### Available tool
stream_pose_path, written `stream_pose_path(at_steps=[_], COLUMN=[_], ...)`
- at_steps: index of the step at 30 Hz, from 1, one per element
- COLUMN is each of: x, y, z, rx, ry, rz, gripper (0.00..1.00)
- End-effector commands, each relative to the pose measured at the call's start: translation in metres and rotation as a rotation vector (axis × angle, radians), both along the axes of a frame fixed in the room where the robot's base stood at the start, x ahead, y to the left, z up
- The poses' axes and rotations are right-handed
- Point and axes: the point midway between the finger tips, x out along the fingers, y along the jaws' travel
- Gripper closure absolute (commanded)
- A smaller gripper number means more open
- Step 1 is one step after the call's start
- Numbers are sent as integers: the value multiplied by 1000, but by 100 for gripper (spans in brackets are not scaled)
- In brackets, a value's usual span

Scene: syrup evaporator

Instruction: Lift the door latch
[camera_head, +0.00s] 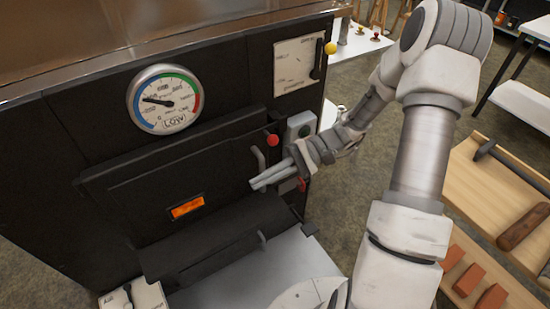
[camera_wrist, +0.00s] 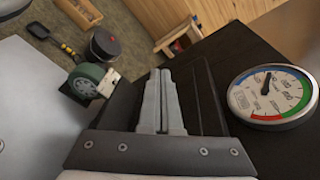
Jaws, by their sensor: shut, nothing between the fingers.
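The black firebox door (camera_head: 150,180) is on the front of the dark evaporator and looks closed. A grey curved handle (camera_head: 259,158) stands at the door's right side, with a red knob (camera_head: 272,141) just above it. I cannot tell which of these parts is the latch. My gripper (camera_head: 253,186) is just below the handle in the head view, pointing left across the door's right edge. Whether it touches the handle or door is unclear. In the wrist view my gripper's two fingers (camera_wrist: 160,80) are together and empty, with the dark door panel beside them.
A round gauge (camera_head: 165,99) is above the door, and a small orange window (camera_head: 187,207) is in it. A wooden bench (camera_head: 490,190) with bricks stands right of my arm.

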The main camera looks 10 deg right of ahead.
Motion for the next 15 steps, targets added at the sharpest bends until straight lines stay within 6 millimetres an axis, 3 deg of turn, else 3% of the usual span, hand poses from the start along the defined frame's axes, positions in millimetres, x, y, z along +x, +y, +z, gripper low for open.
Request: stream_pose_path(at_steps=[1,15], x=[4,43], y=[-1,-13], z=[-11,-68], rx=[48,484], ry=[24,170], rz=[-30,-314], gripper=[100,100])
